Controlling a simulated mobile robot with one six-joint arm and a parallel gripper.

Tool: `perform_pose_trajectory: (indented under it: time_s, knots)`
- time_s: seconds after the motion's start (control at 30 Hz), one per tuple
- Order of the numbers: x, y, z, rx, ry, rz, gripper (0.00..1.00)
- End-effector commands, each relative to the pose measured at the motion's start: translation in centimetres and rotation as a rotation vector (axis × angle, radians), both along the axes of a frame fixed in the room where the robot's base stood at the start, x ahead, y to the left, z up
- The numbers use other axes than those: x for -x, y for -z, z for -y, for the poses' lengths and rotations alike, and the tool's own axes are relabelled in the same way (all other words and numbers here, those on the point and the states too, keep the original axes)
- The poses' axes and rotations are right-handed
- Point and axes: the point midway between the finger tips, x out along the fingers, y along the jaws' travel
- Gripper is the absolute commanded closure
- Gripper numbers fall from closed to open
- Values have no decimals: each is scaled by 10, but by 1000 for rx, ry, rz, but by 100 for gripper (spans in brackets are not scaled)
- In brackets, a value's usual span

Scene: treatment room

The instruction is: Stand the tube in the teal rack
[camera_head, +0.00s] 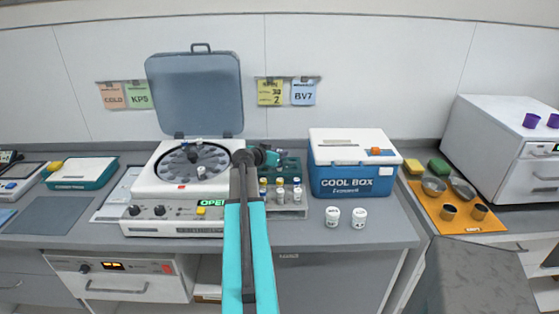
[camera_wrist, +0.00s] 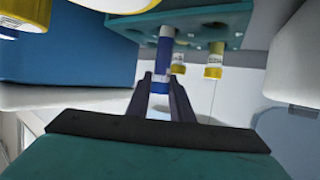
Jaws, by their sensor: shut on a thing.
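The tube (camera_wrist: 160,75) is blue with a pale band near its far end. In the wrist view it sits between the two fingers of my gripper (camera_wrist: 160,88), which is shut on it. Its far end overlaps the teal rack (camera_wrist: 125,26), beside a dark hole. I cannot tell whether that end is inside a hole or just in front of the rack. In the head view my gripper (camera_head: 268,157) is over the left part of the teal rack (camera_head: 291,165), and the tube cannot be made out there.
Yellow-capped vials (camera_head: 280,190) stand at the rack's front; one shows close to the tube in the wrist view (camera_wrist: 214,60). The open centrifuge (camera_head: 150,184) is left of the rack. The blue cool box (camera_head: 345,181) is right, with two white jars (camera_head: 332,217) before it.

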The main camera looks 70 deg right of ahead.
Motion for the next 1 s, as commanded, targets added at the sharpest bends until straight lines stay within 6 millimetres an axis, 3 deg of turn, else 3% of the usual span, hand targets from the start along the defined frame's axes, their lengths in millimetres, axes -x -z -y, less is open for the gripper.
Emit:
perform_pose_trajectory:
  time_s: [0.4, 0.93, 0.97, 1.0]
  knots:
    - [1, 31, 1, 0, 1, -1, 100]
    - [1, 35, 0, 0, 1, 0, 100]
    - [1, 35, 0, 0, 1, 0, 78]
    - [1, 34, 0, 0, 1, 0, 71]
